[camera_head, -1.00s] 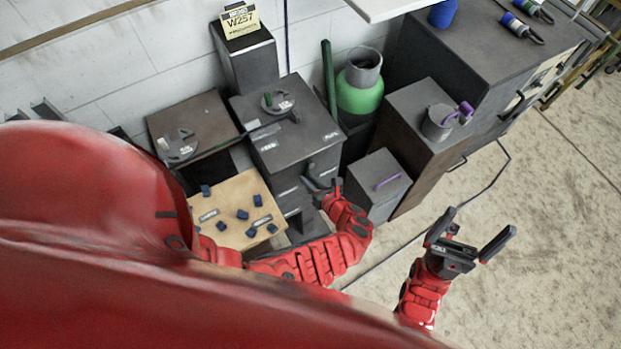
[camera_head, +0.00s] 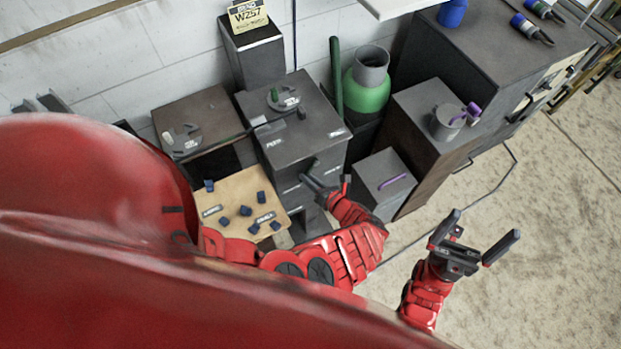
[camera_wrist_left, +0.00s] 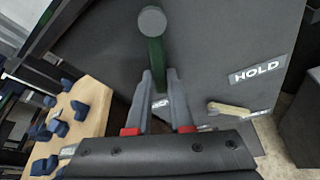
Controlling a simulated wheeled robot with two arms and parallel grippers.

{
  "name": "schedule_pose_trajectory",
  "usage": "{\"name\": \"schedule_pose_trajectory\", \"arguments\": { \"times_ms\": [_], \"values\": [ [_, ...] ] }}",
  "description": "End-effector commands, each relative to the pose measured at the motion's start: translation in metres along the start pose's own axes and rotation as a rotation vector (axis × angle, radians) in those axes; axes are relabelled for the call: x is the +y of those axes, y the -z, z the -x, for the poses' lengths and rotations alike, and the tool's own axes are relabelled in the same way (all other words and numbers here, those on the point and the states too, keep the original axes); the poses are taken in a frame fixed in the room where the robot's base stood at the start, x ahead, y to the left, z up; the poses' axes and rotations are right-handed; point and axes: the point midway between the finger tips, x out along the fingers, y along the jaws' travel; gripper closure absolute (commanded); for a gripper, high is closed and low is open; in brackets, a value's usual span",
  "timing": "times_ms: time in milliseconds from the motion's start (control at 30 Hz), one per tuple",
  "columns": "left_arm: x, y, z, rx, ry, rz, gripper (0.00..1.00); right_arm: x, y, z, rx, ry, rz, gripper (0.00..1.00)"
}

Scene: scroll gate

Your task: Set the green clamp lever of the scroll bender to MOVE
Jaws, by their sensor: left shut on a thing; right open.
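The green clamp lever (camera_wrist_left: 156,50), with a round grey knob, shows in the left wrist view on the dark front face of the scroll bender (camera_wrist_left: 225,45). My left gripper (camera_wrist_left: 160,76) is shut on the lever below the knob. A HOLD label (camera_wrist_left: 258,69) is to the right of the lever; another label at the fingers is partly covered. In the head view my left gripper (camera_head: 328,184) is at the front of the scroll bender cabinet (camera_head: 320,140), hiding the lever. My right gripper (camera_head: 486,226) is open and empty over the floor at the right.
A tan handle (camera_wrist_left: 229,110) is right of the fingers. A wooden board (camera_head: 235,192) with several blue blocks lies left of the cabinet. A grey box with a purple handle (camera_head: 393,181) and a green cylinder (camera_head: 367,92) stand right. Floor is open at right.

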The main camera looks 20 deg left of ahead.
Motion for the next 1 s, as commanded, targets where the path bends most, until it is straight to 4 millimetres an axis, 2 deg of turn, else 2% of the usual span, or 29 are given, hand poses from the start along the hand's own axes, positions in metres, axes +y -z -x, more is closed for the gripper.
{"name": "schedule_pose_trajectory", "arguments": {
  "times_ms": [400,900,933,1000],
  "values": [
    [0.0076,-0.0005,0.0002,0.0,-0.049,-0.119,1.0,-0.0005,-0.0018,0.0103,0.0,0.0,0.0,0.0],
    [0.01,-0.0012,-0.0002,-0.002,-0.057,-0.134,1.0,-0.0005,-0.0018,0.0106,0.0,0.0,0.0,0.0],
    [0.01,-0.0012,-0.0002,-0.002,-0.057,-0.134,0.75,-0.0005,-0.0018,0.0105,0.0,0.0,0.0,0.0],
    [0.0099,-0.0011,-0.0001,-0.001,-0.056,-0.134,0.62,-0.0005,-0.0018,0.0106,0.0,0.0,0.0,0.0]
  ]
}}
